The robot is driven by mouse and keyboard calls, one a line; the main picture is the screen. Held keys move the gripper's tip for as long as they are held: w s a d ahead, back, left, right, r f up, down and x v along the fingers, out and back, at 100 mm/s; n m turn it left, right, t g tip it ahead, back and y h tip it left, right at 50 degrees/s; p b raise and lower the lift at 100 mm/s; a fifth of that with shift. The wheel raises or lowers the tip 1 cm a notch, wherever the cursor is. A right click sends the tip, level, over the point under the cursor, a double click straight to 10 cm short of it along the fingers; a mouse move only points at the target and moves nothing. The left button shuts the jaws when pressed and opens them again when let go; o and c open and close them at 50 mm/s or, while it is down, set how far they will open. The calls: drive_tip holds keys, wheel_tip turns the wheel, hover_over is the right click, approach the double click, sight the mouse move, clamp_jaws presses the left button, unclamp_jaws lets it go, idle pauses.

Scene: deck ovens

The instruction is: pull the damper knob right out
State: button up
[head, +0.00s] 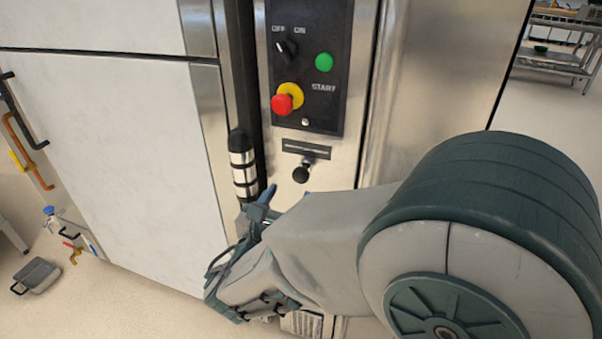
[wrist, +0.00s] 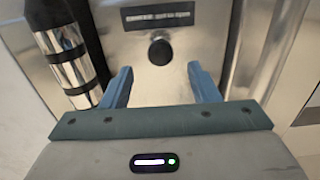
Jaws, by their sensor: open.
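The damper knob (head: 301,173) is a small round black knob on the steel panel, under a dark label strip (head: 306,149). In the wrist view the knob (wrist: 160,51) shows ahead of my gripper, between the lines of the two fingers and beyond their tips. My gripper (wrist: 161,78) is open, with its blue fingers apart and nothing between them. In the head view my gripper (head: 262,203) is below and left of the knob, partly hidden by my own wrist. The fingers look apart from the knob.
Above the knob is a black control panel (head: 312,100) with a red stop button (head: 287,98), a green start button (head: 324,62) and an off-on switch (head: 286,49). A black and chrome handle (head: 243,166) stands close left. A large white door (head: 110,150) lies farther left.

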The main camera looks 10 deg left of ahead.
sight(299, 177)
drive_tip(key=w, duration=0.8)
drive_tip(key=shift+w+d+b, duration=0.2)
drive_tip(key=shift+d+b, duration=0.1)
drive_tip(key=shift+b, duration=0.05)
